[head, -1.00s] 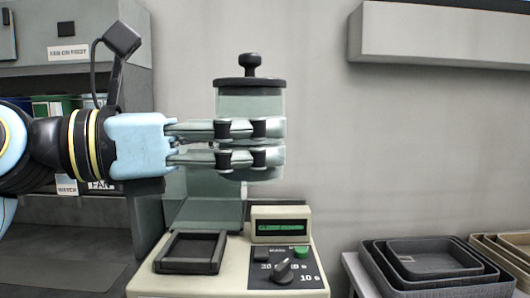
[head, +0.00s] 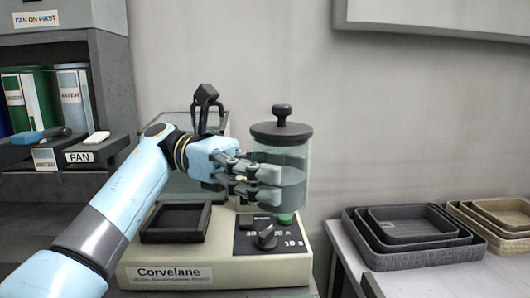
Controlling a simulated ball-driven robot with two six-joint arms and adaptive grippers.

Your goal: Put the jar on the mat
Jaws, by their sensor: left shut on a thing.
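The jar (head: 293,160) is clear glass with a black lid and a round black knob, and it is upright. It holds what looks like a pale, clear filling. My left gripper (head: 268,184) is shut on the jar's side, reaching in from the left. The jar is in front of the upper right part of a cream machine. Whether its base touches the machine I cannot tell. I cannot make out a mat in this view. My right gripper is not in view.
The cream machine (head: 215,271), labelled Corvelane, has a black square frame (head: 176,222), a dial (head: 267,237) and a green button. Nested dark trays (head: 410,257) and tan trays (head: 511,212) stand on a table at the right. Shelves with binders are at the left.

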